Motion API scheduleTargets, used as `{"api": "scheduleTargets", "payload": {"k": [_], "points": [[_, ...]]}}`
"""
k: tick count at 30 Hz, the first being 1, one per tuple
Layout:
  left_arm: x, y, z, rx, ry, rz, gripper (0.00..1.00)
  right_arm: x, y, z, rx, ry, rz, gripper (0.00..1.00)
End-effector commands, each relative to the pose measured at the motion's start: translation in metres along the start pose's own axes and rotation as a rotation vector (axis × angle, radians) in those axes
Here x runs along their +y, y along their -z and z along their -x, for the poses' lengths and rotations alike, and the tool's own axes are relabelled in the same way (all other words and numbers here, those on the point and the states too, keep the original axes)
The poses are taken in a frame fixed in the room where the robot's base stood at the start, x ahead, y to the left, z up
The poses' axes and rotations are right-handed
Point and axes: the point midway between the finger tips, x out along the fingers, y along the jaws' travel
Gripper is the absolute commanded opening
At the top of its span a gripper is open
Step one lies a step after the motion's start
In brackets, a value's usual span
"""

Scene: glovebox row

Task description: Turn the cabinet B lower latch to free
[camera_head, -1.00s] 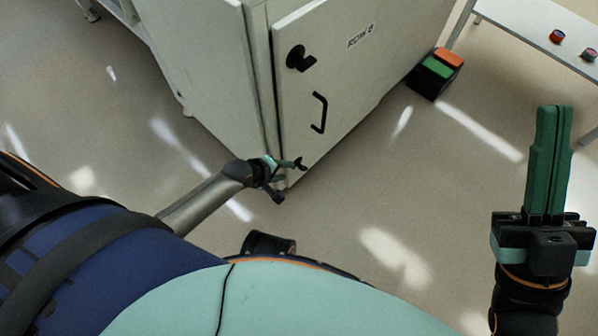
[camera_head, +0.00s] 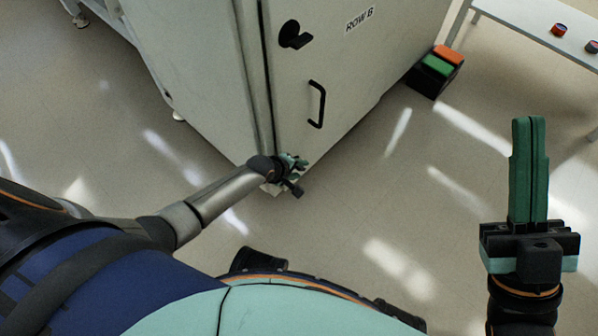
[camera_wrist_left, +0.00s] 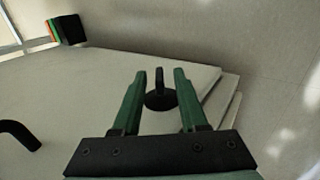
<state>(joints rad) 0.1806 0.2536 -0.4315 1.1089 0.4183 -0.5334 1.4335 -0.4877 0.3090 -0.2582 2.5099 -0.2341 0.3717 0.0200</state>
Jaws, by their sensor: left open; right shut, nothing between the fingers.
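The cabinet B door (camera_head: 350,70) is white, labelled ROW B, and looks closed. Its lower latch, a black knob on a round base, shows in the left wrist view (camera_wrist_left: 160,98) near a door corner. My left gripper (camera_head: 300,162) is at the door's bottom corner and mostly hides this latch in the head view. In the left wrist view its green fingers are open, one on each side of the latch, with gaps visible; whether they touch it I cannot tell. My right gripper (camera_head: 528,120) is shut and empty, away from the cabinet over the floor.
The door also carries a black upper latch (camera_head: 294,36) and a black bar handle (camera_head: 317,104). A black box with green and orange tops (camera_head: 434,72) stands on the floor beyond the cabinet. A white table (camera_head: 520,22) is at the upper right. Floor between is clear.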

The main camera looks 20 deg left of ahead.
Motion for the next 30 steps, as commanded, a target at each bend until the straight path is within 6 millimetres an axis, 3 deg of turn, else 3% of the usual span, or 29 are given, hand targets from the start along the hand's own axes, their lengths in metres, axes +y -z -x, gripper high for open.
{"api": "scheduleTargets", "payload": {"k": [10,21,30], "points": [[0.0008,-0.0002,-0.0025,0.0,-0.001,0.0,0.41,-0.0018,-0.0013,0.0011,-0.002,0.001,-0.002,0.0],[0.0005,-0.0002,-0.0024,0.0,-0.001,0.0,0.0,-0.0012,-0.0008,0.0008,0.0,-0.005,-0.005,0.0],[0.0005,-0.0002,-0.0024,0.0,-0.001,0.0,0.0,-0.0012,-0.0007,0.0009,0.001,-0.005,-0.005,0.0]]}}
